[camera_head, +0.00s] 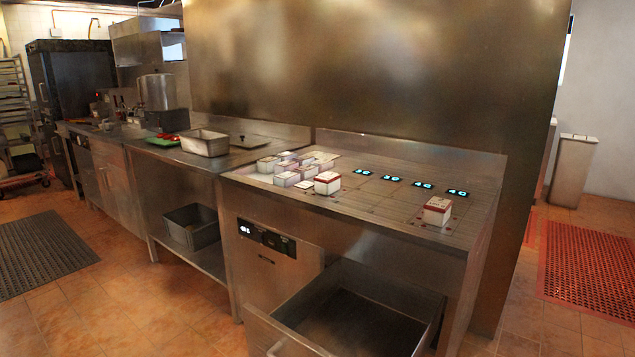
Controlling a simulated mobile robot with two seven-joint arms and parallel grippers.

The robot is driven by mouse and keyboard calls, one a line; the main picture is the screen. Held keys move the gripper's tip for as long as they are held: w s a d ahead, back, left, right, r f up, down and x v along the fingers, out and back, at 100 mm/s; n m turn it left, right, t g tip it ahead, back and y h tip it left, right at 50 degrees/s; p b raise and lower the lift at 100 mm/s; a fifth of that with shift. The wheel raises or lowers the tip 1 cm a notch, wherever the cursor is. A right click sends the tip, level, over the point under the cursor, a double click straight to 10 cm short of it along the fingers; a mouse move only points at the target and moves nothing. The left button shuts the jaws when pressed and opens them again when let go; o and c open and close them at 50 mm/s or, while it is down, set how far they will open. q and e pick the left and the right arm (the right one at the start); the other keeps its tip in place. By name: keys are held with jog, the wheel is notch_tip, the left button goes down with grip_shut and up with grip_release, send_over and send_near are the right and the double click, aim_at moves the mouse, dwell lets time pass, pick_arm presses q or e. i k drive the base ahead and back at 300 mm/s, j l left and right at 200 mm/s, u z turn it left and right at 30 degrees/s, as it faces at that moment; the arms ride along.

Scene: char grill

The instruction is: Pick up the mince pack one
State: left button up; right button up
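Several small white-and-red packs stand on the steel counter (400,222). One pack (437,211) stands alone near the counter's right front. Another red-topped pack (327,183) stands at the front right of a cluster of paler packs (286,179) at the counter's left. The labels are too small to read, so I cannot tell which is mince pack one. Neither of my grippers is in view.
An open, empty-looking drawer (290,335) juts out below the counter. Lit number displays (391,177) line the counter's back. To the left are a metal pan (205,143), a green tray (163,141) and a lower-shelf bin (191,226). Floor mats lie at both sides.

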aim_at(327, 184)
jog(key=i+j, duration=0.15)
jog(key=j, duration=0.2)
jog(key=i+j+z, duration=0.1)
jog(key=j, duration=0.3)
jog(key=i+j+z, duration=0.1)
jog(key=j, duration=0.25)
jog(key=i+j, duration=0.2)
jog(key=j, duration=0.2)
jog(key=i+j+z, duration=0.1)
jog(key=j, duration=0.3)
jog(key=i+j, duration=0.15)
jog(key=j, duration=0.2)
jog(key=i+j+z, duration=0.1)
jog(key=j, duration=0.3)
